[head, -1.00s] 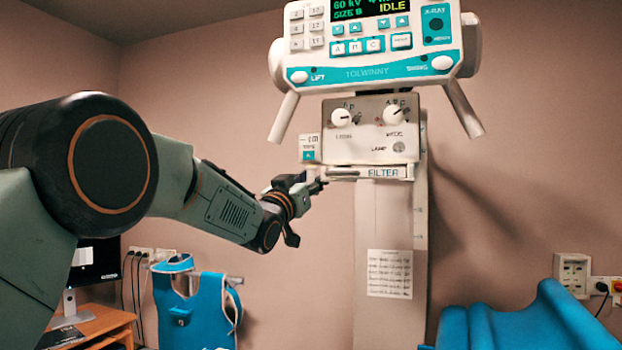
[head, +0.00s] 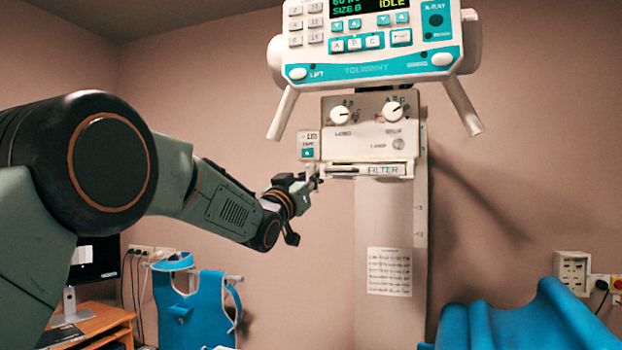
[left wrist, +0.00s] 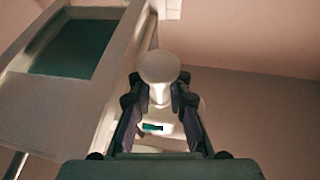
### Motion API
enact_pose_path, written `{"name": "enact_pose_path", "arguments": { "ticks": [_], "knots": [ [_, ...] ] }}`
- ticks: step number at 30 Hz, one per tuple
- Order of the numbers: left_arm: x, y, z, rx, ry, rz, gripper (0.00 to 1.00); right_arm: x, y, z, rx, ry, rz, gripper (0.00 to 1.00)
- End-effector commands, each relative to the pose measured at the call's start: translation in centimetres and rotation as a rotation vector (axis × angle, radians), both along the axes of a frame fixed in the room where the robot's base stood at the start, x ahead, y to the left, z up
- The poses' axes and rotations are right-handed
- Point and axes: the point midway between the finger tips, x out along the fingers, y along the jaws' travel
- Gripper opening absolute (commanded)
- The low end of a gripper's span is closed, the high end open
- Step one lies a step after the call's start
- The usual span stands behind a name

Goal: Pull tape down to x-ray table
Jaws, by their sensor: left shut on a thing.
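The tape unit (head: 309,146) is a small white box with a teal button, on the left side of the x-ray head (head: 370,140). My left gripper (head: 316,180) is at the underside of this box, left of the filter slot. In the left wrist view my left gripper (left wrist: 158,105) is shut on a pale round-ended tab (left wrist: 158,68), which sits between the two fingers. I take this to be the tape's pull end. No length of drawn-out tape can be made out. The x-ray table cannot be told for certain. My right gripper is not in view.
The control panel (head: 370,70) with two angled handles hangs above the x-ray head. The pale column (head: 390,225) stands below it. A blue cushioned shape (head: 520,322) is at the lower right. A blue apron (head: 205,315) and a desk with a monitor (head: 97,258) are at the lower left.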

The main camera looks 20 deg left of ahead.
Motion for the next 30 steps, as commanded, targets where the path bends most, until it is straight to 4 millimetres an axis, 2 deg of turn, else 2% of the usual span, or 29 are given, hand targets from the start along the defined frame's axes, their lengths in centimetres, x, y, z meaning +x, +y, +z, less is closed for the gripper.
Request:
{"name": "enact_pose_path", "arguments": {
  "ticks": [5,11,17,30],
  "knots": [
    [0.0,0.0,-0.2,0.000,-0.001,0.000,0.00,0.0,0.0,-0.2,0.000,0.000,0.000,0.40],
    [0.0,0.0,-2.3,0.000,0.001,0.000,0.00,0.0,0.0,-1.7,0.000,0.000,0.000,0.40],
    [0.0,0.0,-6.6,-0.001,0.002,0.000,0.00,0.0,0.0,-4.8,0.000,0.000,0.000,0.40],
    [0.0,0.0,-17.5,0.000,0.005,0.000,0.00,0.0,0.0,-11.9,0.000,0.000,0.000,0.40]
  ]
}}
